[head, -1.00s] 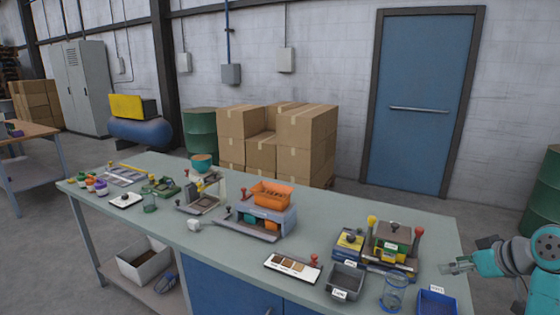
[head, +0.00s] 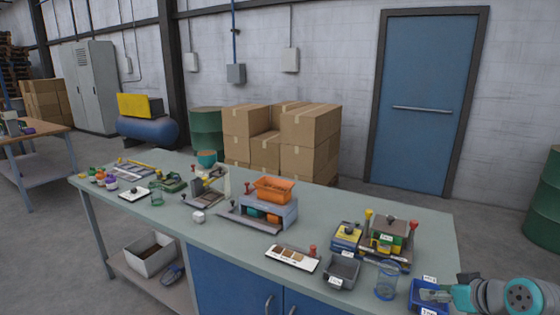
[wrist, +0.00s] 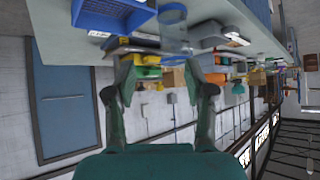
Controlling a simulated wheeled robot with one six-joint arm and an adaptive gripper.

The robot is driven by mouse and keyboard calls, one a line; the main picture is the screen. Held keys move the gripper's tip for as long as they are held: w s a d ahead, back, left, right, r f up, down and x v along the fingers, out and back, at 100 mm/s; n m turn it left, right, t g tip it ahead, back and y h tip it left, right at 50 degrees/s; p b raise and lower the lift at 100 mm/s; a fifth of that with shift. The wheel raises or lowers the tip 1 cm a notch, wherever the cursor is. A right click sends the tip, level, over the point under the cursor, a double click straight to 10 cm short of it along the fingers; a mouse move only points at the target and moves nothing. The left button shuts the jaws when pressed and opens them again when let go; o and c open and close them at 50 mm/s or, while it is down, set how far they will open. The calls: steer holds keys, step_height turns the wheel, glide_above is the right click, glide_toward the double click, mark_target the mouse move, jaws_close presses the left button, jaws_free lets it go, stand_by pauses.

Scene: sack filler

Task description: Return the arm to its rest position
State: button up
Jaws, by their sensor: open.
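My gripper (head: 436,295) is at the lower right of the head view, beside and partly in front of the blue bin (head: 424,290) at the bench's right end. In the wrist view my gripper (wrist: 160,88) has its two fingers spread apart with nothing between them. That view is turned over, with the bench at the top. My arm enters from the right edge of the head view. I cannot tell whether the fingers touch the bin.
The green workbench (head: 225,233) holds a clear blue cup (head: 387,281), a grey bin (head: 341,271), a sample card (head: 292,258), and a device with an orange hopper (head: 273,188). Cardboard boxes (head: 309,138) and a blue door (head: 426,105) stand behind. Floor right of the bench is clear.

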steer(key=s+a+f+m+t+h, duration=0.1)
steer(key=s+a+f+m, duration=0.1)
steer(key=s+a+f, duration=0.8)
steer(key=s+a+f+m+t+h, duration=0.1)
steer(key=s+a+f, duration=0.65)
steer(key=f, duration=0.45)
steer(key=s+a+r+t, duration=0.1)
steer(key=s+a+r, duration=0.1)
steer(key=s, duration=0.7)
steer(key=s+a+r+n+t, duration=0.1)
steer(key=s+r, duration=0.3)
steer(key=s, duration=0.5)
steer(key=s+a+r+t, duration=0.1)
steer(key=s+a+r, duration=0.2)
steer(key=s, duration=0.6)
steer(key=shift+a+r+n, duration=0.2)
steer(key=shift+r+n, duration=0.2)
steer(key=shift+r, duration=0.1)
